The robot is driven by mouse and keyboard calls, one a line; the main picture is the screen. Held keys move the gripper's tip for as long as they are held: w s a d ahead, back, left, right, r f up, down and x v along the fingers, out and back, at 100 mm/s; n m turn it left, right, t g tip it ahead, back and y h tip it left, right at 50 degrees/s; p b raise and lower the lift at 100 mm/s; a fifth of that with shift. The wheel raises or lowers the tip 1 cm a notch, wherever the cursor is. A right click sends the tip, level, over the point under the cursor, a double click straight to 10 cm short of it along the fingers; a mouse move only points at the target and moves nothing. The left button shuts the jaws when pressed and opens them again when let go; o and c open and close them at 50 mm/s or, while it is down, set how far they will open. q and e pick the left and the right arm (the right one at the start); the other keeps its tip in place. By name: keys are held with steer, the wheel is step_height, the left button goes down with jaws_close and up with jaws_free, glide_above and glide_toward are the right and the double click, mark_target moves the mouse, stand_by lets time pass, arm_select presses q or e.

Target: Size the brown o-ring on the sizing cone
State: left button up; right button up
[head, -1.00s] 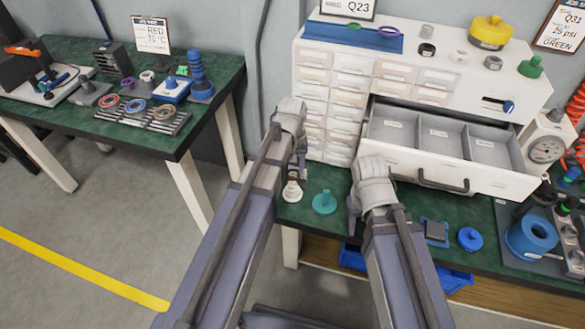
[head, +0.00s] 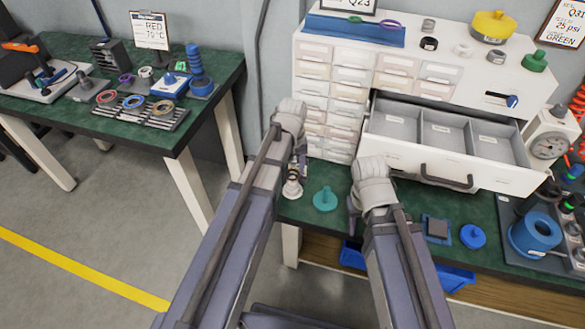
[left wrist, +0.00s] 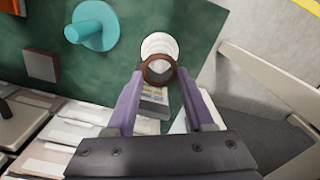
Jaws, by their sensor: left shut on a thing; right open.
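The brown o-ring (left wrist: 158,83) is held between the two purple fingertips of my left gripper (left wrist: 160,88), which is shut on it. The white stepped sizing cone (left wrist: 158,46) stands just beyond the ring in the left wrist view, and the ring overlaps its near end. I cannot tell whether the ring is around the cone's tip or only above it. In the head view, the cone (head: 292,189) is at the bench's left front corner, under my left gripper (head: 299,170). My right gripper (head: 352,210) is open over the bench, right of the cone; its fingers are largely hidden.
A teal flanged part (head: 325,199) stands close to the right of the cone. The open grey-lined drawer (head: 440,172) juts out over the bench behind my right arm. Blue parts (head: 472,236) lie at the right. A side table (head: 170,138) at left carries coloured rings on a rack.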

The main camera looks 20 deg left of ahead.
arm_select(q)
steer(key=shift+f+b, duration=1.8)
steer(key=shift+f, duration=0.1)
steer(key=o, duration=1.4)
steer(key=shift+c, duration=0.2)
steer(key=shift+r, duration=0.1)
step_height(320, 180, up, 9)
steer(key=p, duration=0.9)
